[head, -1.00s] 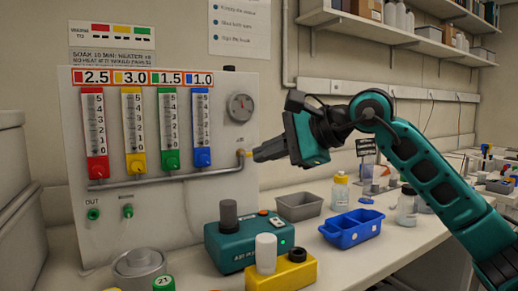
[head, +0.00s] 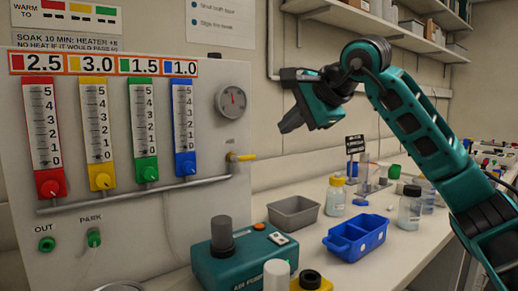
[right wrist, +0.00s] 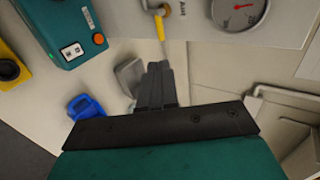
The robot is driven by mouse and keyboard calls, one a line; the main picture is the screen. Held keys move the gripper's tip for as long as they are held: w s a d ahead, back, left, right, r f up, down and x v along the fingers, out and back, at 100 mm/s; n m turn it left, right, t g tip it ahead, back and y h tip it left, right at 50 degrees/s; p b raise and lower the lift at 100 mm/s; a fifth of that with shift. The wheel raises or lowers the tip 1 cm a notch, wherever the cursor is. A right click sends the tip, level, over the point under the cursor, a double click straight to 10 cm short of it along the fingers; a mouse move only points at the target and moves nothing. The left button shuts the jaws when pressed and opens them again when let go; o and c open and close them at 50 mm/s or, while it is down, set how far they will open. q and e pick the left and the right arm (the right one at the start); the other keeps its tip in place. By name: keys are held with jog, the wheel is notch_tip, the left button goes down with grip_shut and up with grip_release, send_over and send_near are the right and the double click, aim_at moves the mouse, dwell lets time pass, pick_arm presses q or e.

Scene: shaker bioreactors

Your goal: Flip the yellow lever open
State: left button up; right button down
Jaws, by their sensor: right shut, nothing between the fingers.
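The yellow lever (head: 244,157) sits on a brass valve (head: 231,157) at the right end of the grey pipe on the panel. In the right wrist view the lever (right wrist: 160,27) points from the valve toward my fingertips, with a gap between. My right gripper (head: 284,128) is above and to the right of the lever in the head view, apart from it. Its fingers (right wrist: 157,66) are together and empty. My left gripper is not in view.
The panel (head: 200,90) carries several coloured flow tubes and a round gauge (head: 232,101). Below stand a teal pump (head: 240,259), a grey bin (head: 293,212), a blue tray (head: 356,238) and bottles. A shelf hangs above on the right. The air around my right gripper is clear.

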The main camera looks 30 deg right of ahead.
aim_at(250, 158)
jog(key=x, duration=1.4)
jog(key=shift+w, duration=0.1)
jog(key=shift+d, duration=0.1)
